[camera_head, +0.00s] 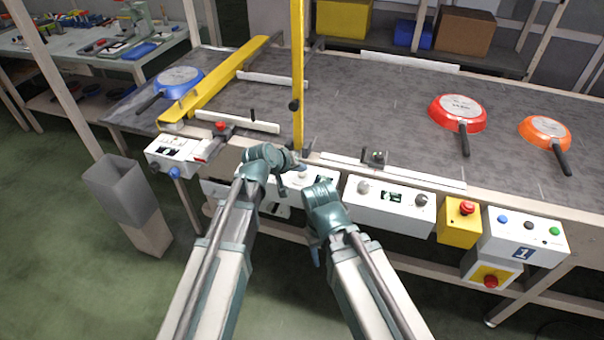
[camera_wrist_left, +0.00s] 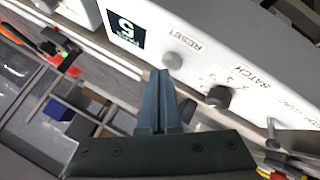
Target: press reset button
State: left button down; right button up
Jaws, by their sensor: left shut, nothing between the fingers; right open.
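The reset button (camera_wrist_left: 172,60) is a round grey cap on a white control panel (camera_wrist_left: 240,62), under a RESET label in the left wrist view. My left gripper (camera_wrist_left: 160,74) is shut and empty, with its fingertips just below the button in that picture. I cannot tell whether they touch it. In the head view my left gripper (camera_head: 292,168) is in front of the white panel at the conveyor's front edge and hides part of it. My right gripper (camera_head: 317,256) hangs lower and to the right, mostly hidden by its own wrist; it is open.
A dark batch knob (camera_wrist_left: 218,97) sits close to the reset button. Another white panel (camera_head: 390,206), a yellow box with a red emergency button (camera_head: 467,208) and a start box line the front edge. Red (camera_head: 458,112), orange and blue pans lie on the conveyor.

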aim_at(300, 175)
pick_arm(q)
jog(key=shift+f+b, duration=0.5)
jog(key=shift+f, duration=0.05)
dwell(0.4)
jog(key=shift+r, duration=0.2)
jog(key=shift+r+p, duration=0.75)
jog(key=shift+p, duration=0.2)
notch_tip(300, 175, up, 5)
jog(key=p, duration=0.5)
jog(key=shift+r, duration=0.1)
dwell(0.5)
